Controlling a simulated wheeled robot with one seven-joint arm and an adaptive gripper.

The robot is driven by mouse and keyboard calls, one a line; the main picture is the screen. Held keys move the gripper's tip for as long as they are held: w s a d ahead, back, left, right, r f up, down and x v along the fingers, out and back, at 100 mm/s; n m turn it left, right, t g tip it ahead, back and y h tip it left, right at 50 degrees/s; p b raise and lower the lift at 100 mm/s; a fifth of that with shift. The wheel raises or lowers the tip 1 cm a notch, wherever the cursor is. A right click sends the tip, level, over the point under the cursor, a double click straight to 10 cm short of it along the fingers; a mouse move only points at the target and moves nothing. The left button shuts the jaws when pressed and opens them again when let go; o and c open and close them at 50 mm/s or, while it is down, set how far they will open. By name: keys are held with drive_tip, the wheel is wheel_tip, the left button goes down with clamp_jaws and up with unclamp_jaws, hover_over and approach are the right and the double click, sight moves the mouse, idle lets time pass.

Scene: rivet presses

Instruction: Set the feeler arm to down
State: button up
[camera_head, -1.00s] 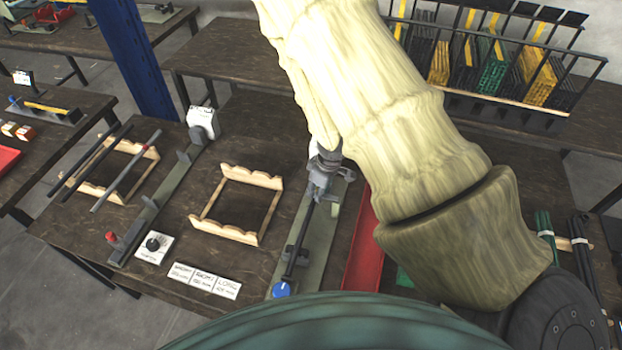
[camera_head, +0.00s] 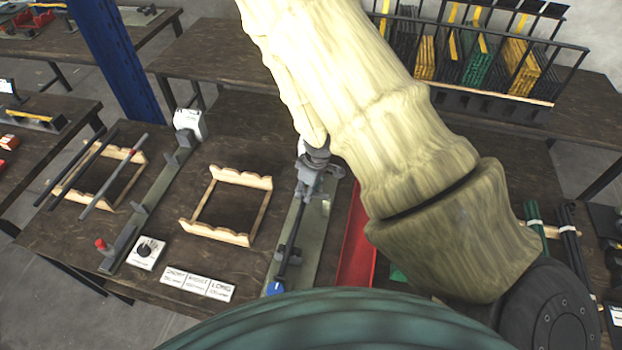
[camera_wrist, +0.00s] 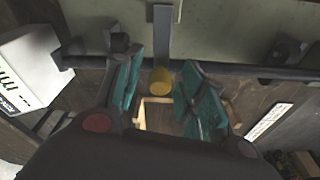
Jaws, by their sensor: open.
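In the wrist view, a flat grey arm (camera_wrist: 162,35) ends in a round yellow tip (camera_wrist: 160,80); it looks like the feeler arm. The tip sits between the spread teal pads of my gripper (camera_wrist: 158,100), which is open. A gap shows on both sides of the tip, and I see no clear contact. I cannot tell from this angle whether the arm is raised or lowered. In the head view, my gripper (camera_head: 312,185) is over the far part of a narrow fixture (camera_head: 310,240) with a dark rod and a blue knob (camera_head: 275,288). It hides the feeler arm there.
A dark rod (camera_wrist: 230,71) crosses behind the fingers, with a white box (camera_wrist: 32,72) at left. A red tray (camera_head: 357,240) lies right of the fixture. A wooden frame (camera_head: 214,234) and white label cards (camera_head: 198,283) lie left. Bare tabletop shows between them.

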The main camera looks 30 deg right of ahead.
sight(314, 195)
wheel_tip(314, 195, up, 11)
drive_tip(key=s, duration=0.1)
drive_tip(key=shift+s+d+r, duration=0.2)
drive_tip(key=shift+s+d, duration=0.2)
drive_tip(key=shift+d, duration=0.05)
idle(0.7)
